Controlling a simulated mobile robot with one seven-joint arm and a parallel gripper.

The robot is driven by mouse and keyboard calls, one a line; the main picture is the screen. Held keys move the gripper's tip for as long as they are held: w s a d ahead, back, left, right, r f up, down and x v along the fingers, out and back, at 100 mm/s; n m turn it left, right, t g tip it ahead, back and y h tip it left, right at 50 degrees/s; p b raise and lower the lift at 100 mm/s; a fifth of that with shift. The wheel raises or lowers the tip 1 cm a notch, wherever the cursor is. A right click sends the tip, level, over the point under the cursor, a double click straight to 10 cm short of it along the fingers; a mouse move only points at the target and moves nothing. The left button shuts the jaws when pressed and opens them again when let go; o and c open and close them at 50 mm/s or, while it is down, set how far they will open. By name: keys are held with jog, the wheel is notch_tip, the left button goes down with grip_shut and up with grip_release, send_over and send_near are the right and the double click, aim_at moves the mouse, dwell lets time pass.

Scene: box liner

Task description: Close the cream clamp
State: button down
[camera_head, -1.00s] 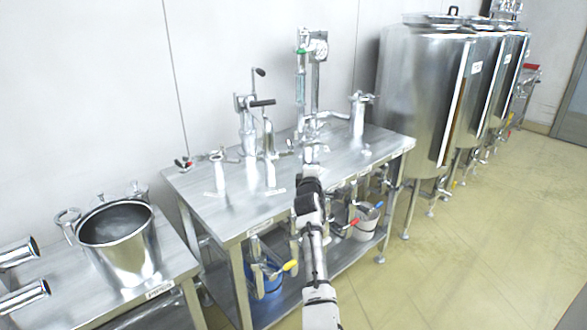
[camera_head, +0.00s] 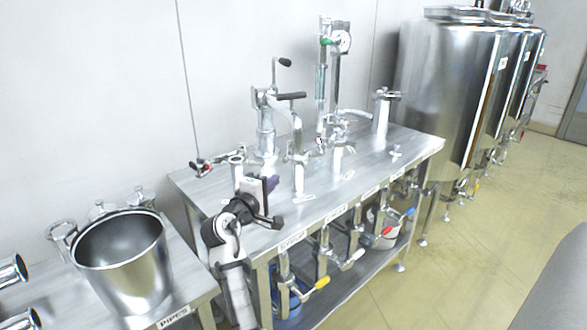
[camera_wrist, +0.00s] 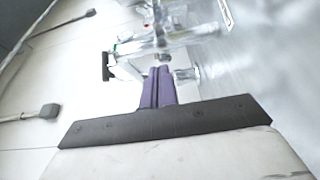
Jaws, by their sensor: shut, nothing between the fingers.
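Several metal clamps hang along the front edge of the workbench in the head view, with coloured handles. The clamp with a pale, cream-looking handle (camera_head: 352,259) hangs between the yellow-handled one (camera_head: 320,284) and the red-handled one (camera_head: 386,231). I cannot tell how far its jaw is open. My gripper (camera_head: 272,183) is above the left front part of the bench, up and to the left of that clamp and apart from it. Its purple fingers (camera_wrist: 162,72) are shut and empty in the wrist view. I cannot make out the cream clamp in the wrist view.
The steel workbench (camera_head: 340,190) carries several upright metal fittings and a tall lever device (camera_head: 266,130). A steel bucket (camera_head: 120,255) stands on a lower table at left. Large tanks (camera_head: 450,95) stand at right. Open floor (camera_head: 460,240) lies in front of the bench.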

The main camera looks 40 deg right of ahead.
aim_at(303, 163)
jog(key=x, duration=0.3)
jog(key=s+p+x, duration=0.1)
jog(key=x, duration=0.1)
jog(key=d+p+x, duration=0.1)
jog(key=x, duration=0.2)
jog(key=shift+s+d+r, duration=0.1)
jog(key=shift+s+d, duration=0.1)
jog(key=shift+s, duration=0.1)
jog(key=shift+s+d+p, duration=0.1)
jog(key=shift+d+p, duration=0.2)
jog(key=shift+d, duration=0.15)
